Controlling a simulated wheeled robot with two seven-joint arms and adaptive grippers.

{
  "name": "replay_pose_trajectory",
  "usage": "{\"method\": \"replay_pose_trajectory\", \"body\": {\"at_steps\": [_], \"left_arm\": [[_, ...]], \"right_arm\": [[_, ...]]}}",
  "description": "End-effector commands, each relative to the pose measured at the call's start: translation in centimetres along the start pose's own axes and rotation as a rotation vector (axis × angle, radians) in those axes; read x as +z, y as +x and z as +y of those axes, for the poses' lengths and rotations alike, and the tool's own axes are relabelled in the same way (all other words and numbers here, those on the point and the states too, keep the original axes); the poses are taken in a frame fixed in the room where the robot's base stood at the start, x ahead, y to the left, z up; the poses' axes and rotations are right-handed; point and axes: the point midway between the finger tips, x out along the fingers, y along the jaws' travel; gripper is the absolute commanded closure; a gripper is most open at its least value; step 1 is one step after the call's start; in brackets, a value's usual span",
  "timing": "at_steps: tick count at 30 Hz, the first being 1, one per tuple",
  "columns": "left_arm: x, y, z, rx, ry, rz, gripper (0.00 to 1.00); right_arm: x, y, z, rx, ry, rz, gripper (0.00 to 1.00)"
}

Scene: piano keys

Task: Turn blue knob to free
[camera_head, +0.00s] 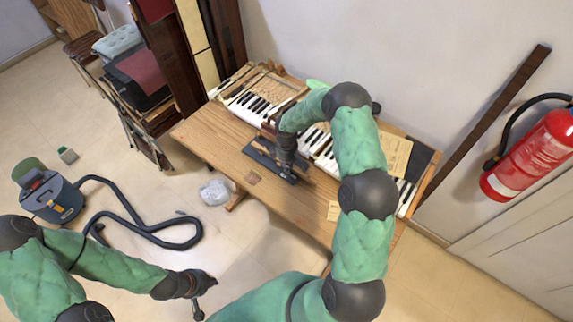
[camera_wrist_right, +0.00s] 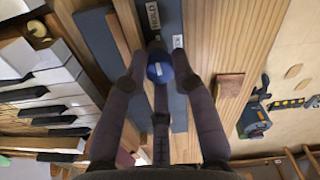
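The blue knob (camera_wrist_right: 160,69) sits on a dark grey panel (camera_wrist_right: 167,22) in the right wrist view. A light mark shows on the knob, and a label reading HOLD (camera_wrist_right: 153,15) is above it; another small label (camera_wrist_right: 178,41) is to its right. My right gripper (camera_wrist_right: 160,73) has spread fingers around the knob, the side fingertips close to it, with no clear grip visible. In the head view my right gripper (camera_head: 287,166) is over the dark panel on the table and hides the knob. My left gripper (camera_head: 207,297) is open and empty above the floor.
The wooden table (camera_head: 205,130) holds piano keys (camera_head: 250,102) behind the panel. A wooden block (camera_wrist_right: 229,86) lies beside the panel. A vacuum cleaner (camera_head: 52,197) with a hose stands on the floor, left. A fire extinguisher (camera_head: 530,155) hangs at right.

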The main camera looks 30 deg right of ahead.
Motion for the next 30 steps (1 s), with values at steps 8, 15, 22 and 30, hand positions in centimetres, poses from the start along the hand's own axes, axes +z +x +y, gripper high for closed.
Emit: {"method": "replay_pose_trajectory", "body": {"at_steps": [8,15,22,30], "left_arm": [[0.0,0.1,0.0,0.0,0.0,0.0,1.0],[0.0,0.8,-0.3,0.0,0.0,0.0,1.0],[-0.1,2.4,-0.8,0.0,0.0,0.0,1.0],[-0.2,4.3,-1.5,0.0,0.0,0.0,1.0]], "right_arm": [[0.0,0.0,0.0,0.0,0.005,0.0,1.0],[0.0,0.1,0.0,0.001,0.072,0.0,1.0],[-0.1,0.3,0.1,0.002,0.235,0.001,1.0],[0.0,0.2,0.1,0.002,0.489,0.002,1.0]]}}
